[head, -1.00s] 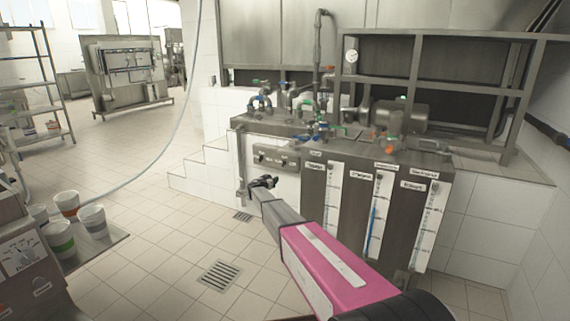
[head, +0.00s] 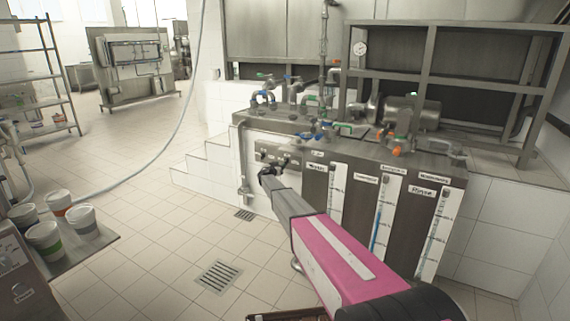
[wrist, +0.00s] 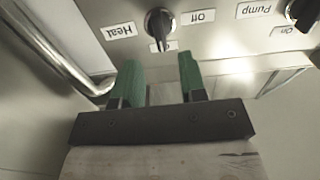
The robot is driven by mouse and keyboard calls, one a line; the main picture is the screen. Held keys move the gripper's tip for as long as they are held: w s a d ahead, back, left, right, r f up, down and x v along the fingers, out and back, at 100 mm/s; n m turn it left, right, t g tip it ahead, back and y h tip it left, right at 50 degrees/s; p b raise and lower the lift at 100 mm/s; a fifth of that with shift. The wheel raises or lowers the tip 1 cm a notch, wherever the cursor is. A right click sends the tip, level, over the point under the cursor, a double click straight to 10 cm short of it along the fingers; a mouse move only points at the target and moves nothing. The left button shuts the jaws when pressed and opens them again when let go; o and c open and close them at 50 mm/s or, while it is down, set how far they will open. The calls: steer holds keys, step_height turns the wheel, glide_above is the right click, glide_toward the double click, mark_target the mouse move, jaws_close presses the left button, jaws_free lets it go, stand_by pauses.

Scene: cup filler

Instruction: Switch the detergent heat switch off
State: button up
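The control panel (head: 278,157) is on the upper front of the tank unit, left of its gauges. In the wrist view the panel appears upside down. A black rotary switch (wrist: 158,24) sits between a "Heat" label (wrist: 118,31) and an "Off" label (wrist: 197,16). Its pointer end faces down in the picture, towards a small label (wrist: 165,46) that I cannot read. My gripper (wrist: 158,62) has two green fingers, apart and empty. The switch lies just beyond the gap between them. In the head view my gripper (head: 266,172) is close to the panel. I cannot read "detergent" on this panel.
A second switch (wrist: 303,12), beside a "Pump" label (wrist: 253,9), is at the upper right. A metal pipe (wrist: 55,50) runs along the left in the wrist view. Pipes and valves (head: 320,125) top the unit. Several buckets (head: 45,240) stand at the left.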

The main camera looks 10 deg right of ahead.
mark_target(285, 161)
steer(key=x, duration=0.6)
steer(key=shift+w+d, duration=0.1)
jaws_close()
